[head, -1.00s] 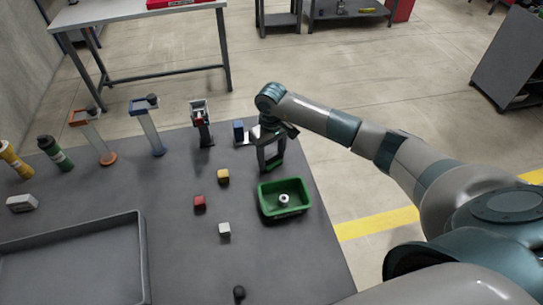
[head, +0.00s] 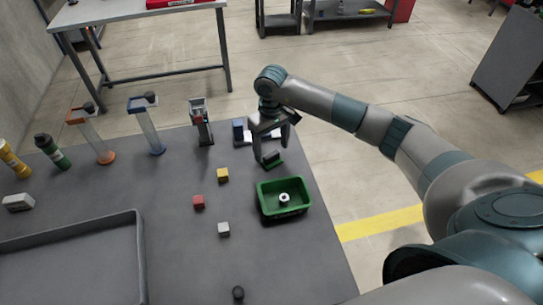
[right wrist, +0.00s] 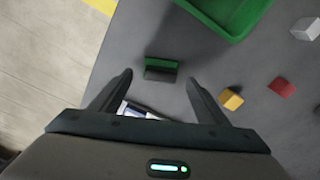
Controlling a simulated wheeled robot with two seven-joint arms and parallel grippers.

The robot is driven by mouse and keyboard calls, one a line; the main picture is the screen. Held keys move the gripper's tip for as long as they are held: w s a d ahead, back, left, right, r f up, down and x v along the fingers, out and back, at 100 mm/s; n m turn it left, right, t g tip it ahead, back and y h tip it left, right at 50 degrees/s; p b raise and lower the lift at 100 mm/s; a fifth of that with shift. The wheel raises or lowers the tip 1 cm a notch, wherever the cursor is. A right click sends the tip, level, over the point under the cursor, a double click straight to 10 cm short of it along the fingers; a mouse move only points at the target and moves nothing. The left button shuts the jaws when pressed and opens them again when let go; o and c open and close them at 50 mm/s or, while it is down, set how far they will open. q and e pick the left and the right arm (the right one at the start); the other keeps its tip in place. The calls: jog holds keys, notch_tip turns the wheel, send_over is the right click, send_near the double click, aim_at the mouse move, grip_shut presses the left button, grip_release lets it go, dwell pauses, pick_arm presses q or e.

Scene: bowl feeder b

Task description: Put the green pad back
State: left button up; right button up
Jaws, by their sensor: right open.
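The green pad (head: 272,160), a small block with a green face and a dark face, sits on the grey table just behind the green bin. It also shows in the right wrist view (right wrist: 161,68). My right gripper (head: 273,150) is open and empty, just above and behind the pad. In the right wrist view its two fingers (right wrist: 158,79) stand apart on either side of the pad's line, with the pad just past the tips. My left gripper is out of view.
The green bin (head: 262,205) holds a white ring-shaped part (head: 284,198). Yellow (head: 223,176), red (head: 198,202) and white (head: 223,229) cubes lie left of it. A blue block (head: 238,126) with a white plate stands behind my gripper. A grey tray (head: 140,245) is at front left.

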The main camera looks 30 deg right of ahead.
aim_at(271, 154)
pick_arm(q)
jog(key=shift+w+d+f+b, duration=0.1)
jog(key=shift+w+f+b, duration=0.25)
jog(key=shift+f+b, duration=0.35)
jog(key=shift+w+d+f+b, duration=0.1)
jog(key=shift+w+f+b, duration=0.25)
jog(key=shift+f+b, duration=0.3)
pick_arm(e)
notch_tip(271, 154, up, 8)
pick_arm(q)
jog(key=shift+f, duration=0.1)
pick_arm(e)
jog(key=shift+f, duration=0.1)
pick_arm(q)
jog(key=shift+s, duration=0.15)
